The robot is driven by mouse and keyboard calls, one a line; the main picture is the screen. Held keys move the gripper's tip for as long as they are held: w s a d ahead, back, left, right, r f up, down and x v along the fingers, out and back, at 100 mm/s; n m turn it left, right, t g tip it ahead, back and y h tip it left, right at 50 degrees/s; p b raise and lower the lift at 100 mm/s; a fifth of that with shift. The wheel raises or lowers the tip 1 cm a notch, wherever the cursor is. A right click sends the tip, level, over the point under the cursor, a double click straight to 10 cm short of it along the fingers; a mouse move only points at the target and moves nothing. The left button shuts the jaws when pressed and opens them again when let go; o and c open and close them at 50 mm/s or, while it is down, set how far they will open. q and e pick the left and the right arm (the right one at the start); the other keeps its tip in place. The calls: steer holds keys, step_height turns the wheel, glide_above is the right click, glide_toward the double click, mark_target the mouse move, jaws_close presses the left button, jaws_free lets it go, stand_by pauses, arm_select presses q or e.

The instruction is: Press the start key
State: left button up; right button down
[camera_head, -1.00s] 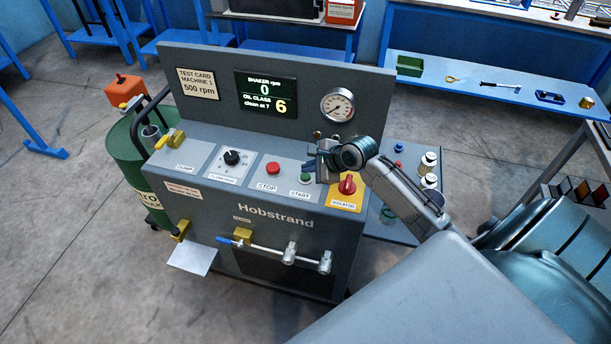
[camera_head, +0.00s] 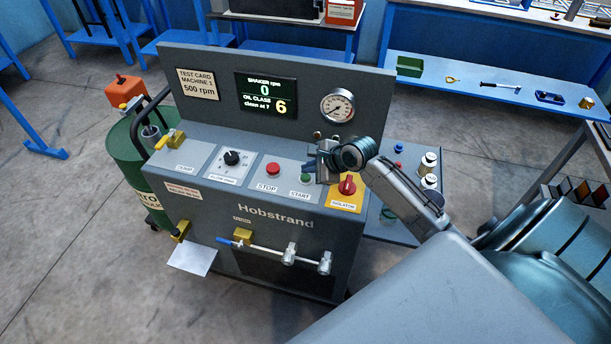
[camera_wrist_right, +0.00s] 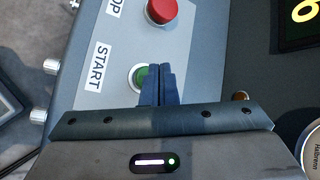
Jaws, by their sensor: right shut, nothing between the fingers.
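The green start key (camera_head: 306,179) sits on the sloped panel of the grey Hobstrand machine (camera_head: 275,216), above its START label (camera_head: 300,195). In the right wrist view the green key (camera_wrist_right: 141,77) is partly hidden behind my fingers. My right gripper (camera_head: 312,166) is shut and empty, its fingertips right by the key. In the right wrist view the shut fingers (camera_wrist_right: 160,70) overlap the key's edge. I cannot tell whether they touch it. The display (camera_head: 266,94) reads shaker rpm 0 and oil class 6. My left gripper is not in view.
The red stop button (camera_head: 273,168) is left of the start key. The yellow isolator with its red knob (camera_head: 347,186) is close on the right. A black dial (camera_head: 232,157) is further left. A gauge (camera_head: 337,106) is on the upright panel behind. A green drum (camera_head: 130,160) stands at left.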

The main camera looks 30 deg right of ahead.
mark_target(309, 177)
stand_by(0.7)
steer(key=shift+f+p, duration=0.3)
steer(key=shift+p, duration=0.2)
steer(key=shift+f, duration=0.15)
steer(key=shift+f, duration=0.5)
stand_by(0.6)
steer(key=shift+r+p, duration=0.9)
steer(key=shift+p, duration=0.65)
step_height(309, 177, up, 5)
steer(key=p, duration=0.6)
steer(key=shift+r+p, duration=0.1)
steer(key=shift+p, duration=0.3)
